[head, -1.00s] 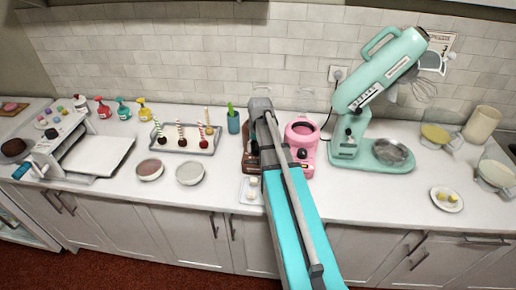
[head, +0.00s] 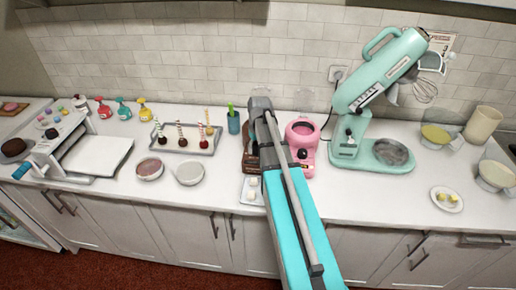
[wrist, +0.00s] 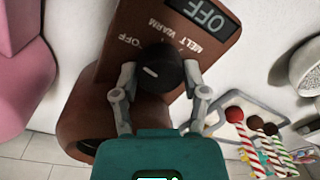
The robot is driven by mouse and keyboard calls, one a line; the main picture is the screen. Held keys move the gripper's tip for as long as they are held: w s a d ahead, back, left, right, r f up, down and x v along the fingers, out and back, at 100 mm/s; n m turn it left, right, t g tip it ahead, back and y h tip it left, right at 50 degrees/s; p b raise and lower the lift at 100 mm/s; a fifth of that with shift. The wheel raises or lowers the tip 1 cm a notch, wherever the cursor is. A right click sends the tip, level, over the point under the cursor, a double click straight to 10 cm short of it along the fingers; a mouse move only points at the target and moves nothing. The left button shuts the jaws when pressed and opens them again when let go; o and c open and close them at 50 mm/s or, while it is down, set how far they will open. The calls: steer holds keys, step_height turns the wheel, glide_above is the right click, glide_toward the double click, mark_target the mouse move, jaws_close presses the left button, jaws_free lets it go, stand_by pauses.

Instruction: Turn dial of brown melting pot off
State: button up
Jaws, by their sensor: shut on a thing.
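The brown melting pot (head: 248,162) stands on the counter, mostly hidden behind my arm in the head view. In the wrist view its brown body (wrist: 85,125) and front panel fill the middle. The black round dial (wrist: 158,72) sits on the panel, with a white mark on its left part. The display (wrist: 205,14) reads OFF. My gripper (wrist: 160,78) is shut on the dial, one grey finger on each side. The head view does not show the fingers.
A pink melting pot (head: 301,150) stands close on the right, also at the left of the wrist view (wrist: 22,70). Beyond it is a teal mixer (head: 352,150). A tray of cake pops (head: 205,150) lies left, and a small white dish (head: 247,196) in front.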

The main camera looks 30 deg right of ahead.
steer(key=shift+a, duration=0.1)
steer(key=o, duration=1.1)
steer(key=shift+o, duration=0.2)
